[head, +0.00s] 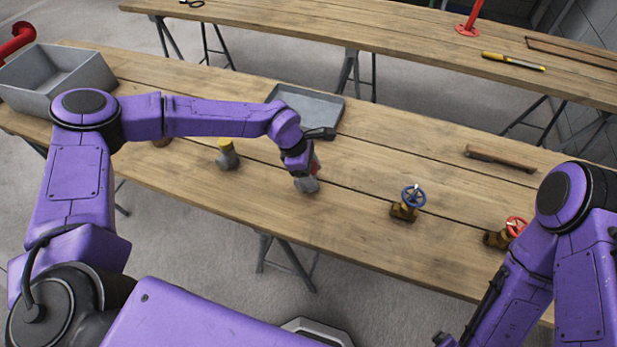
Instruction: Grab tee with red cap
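The tee with the red cap stands on the near wooden table; its grey body (307,185) shows just below my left gripper (308,176), and a bit of its red cap shows at the gripper's right side. My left gripper points down over the tee, very close to it or around it. The fingers are mostly hidden by the wrist, so I cannot tell whether they are closed on it. My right arm comes down at the right edge, and its gripper is out of the picture.
A grey tee with a yellow cap (228,155) stands to the left. A blue-wheel valve (408,203) and a red-wheel valve (505,234) stand right. A grey tray (325,106) lies behind, a grey bin (55,78) far left, a wooden-handled brush (498,158) back right.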

